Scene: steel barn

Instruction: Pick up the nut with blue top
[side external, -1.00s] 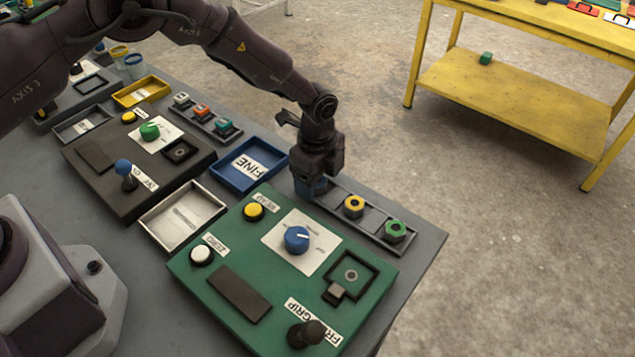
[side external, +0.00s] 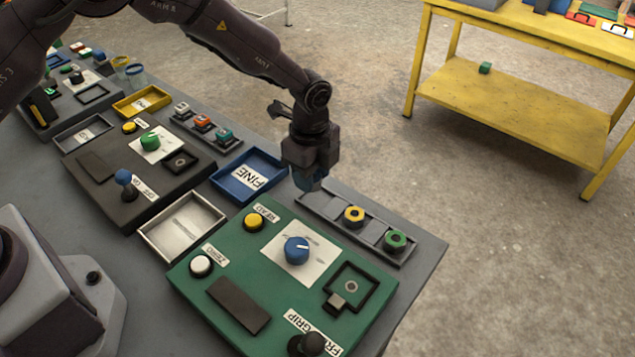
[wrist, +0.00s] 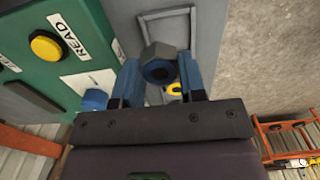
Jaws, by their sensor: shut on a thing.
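My gripper (wrist: 160,78) is shut on a hexagonal nut (wrist: 158,62) with a grey body and a blue ring, seen between the two blue fingers in the wrist view. In the side view my gripper (side external: 309,182) is above the left end of the dark nut rack (side external: 373,228), with the nut hidden or merged with the blue fingertips. The rack's left slot looks empty. A yellow-topped nut (side external: 354,215) and a green-topped nut (side external: 395,240) sit in the rack to the right.
The green panel (side external: 215,265) with a blue knob (side external: 297,250), yellow button (side external: 254,221) and black joystick (side external: 308,343) lies in front of the rack. A blue tray (side external: 248,176) is left of my gripper. A white tray (side external: 181,224) lies nearer.

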